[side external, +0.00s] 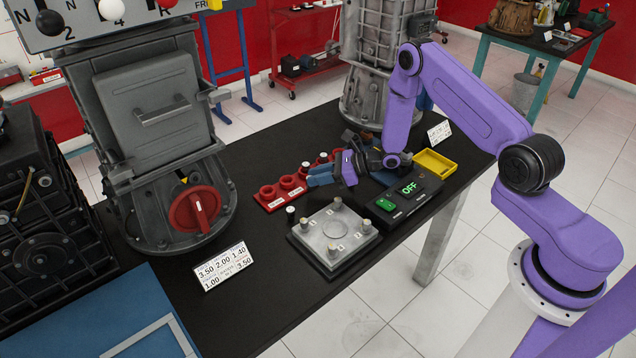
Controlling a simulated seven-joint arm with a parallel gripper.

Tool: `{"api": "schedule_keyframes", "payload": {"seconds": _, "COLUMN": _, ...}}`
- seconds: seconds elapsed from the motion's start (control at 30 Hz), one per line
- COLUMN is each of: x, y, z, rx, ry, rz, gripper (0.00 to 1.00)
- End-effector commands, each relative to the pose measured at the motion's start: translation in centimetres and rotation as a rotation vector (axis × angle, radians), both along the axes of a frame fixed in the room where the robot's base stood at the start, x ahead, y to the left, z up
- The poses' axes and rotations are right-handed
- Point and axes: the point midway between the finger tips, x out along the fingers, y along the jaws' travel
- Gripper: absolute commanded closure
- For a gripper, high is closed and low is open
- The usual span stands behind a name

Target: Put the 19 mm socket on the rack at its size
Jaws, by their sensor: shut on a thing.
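The red socket rack (268,194) lies on the black bench, left of my gripper, with several round seats and small white labels. Seats at its near end look empty; pale-topped pieces show farther along it. My gripper (312,177) is low by the rack's right side, its blue fingers pointing left. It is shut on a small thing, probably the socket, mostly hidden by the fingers. I cannot read its size or the rack labels. A small dark cylinder with a white top (291,213) stands between the rack and the metal plate.
A metal plate with several posts (326,234) sits in front of my gripper. A black box reading OFF (409,189) and a yellow tray (435,163) are to the right. A large grey housing (165,130) stands left; a number card (222,265) is near the front.

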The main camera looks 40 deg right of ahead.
Motion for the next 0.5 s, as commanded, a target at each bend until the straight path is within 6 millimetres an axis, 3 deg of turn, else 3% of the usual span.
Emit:
{"api": "schedule_keyframes", "payload": {"seconds": 0.33, "x": -5.1, "y": -0.4, "z": 6.2, "rx": 0.001, "ry": -0.001, "rz": -0.002, "gripper": 1.00}}
{"api": "schedule_keyframes", "payload": {"seconds": 0.5, "x": -9.0, "y": -0.6, "z": 7.8, "rx": 0.003, "ry": 0.004, "rz": -0.004, "gripper": 1.00}}
